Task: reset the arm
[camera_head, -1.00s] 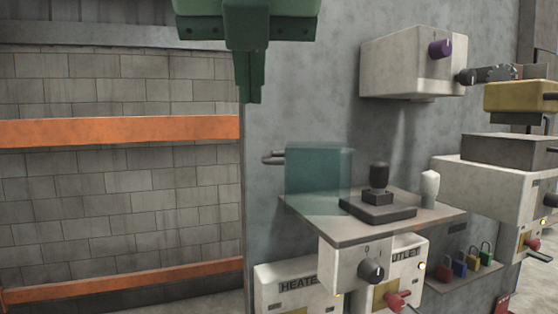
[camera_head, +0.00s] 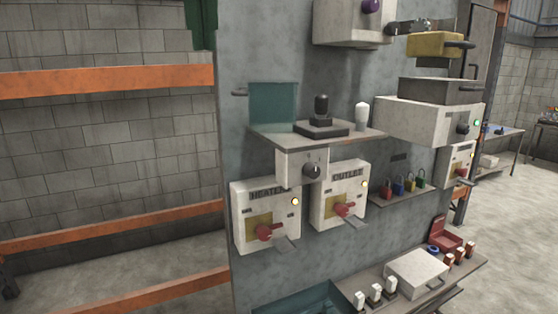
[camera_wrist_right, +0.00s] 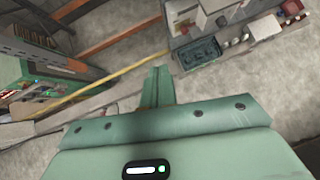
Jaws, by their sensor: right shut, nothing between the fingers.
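My right gripper (camera_head: 203,38) shows only in part as a green piece at the top edge of the head view, left of centre, by the left edge of the grey panel (camera_head: 232,190). In the right wrist view its green fingers (camera_wrist_right: 157,84) lie together, shut and empty, with bare floor past their tips. Most of my right arm is out of the head view. My left gripper is not in view.
Below are the heater box (camera_head: 266,215) and outlet box (camera_head: 339,194). A lower shelf holds a white box (camera_head: 416,272). Orange rails (camera_head: 110,80) cross the left.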

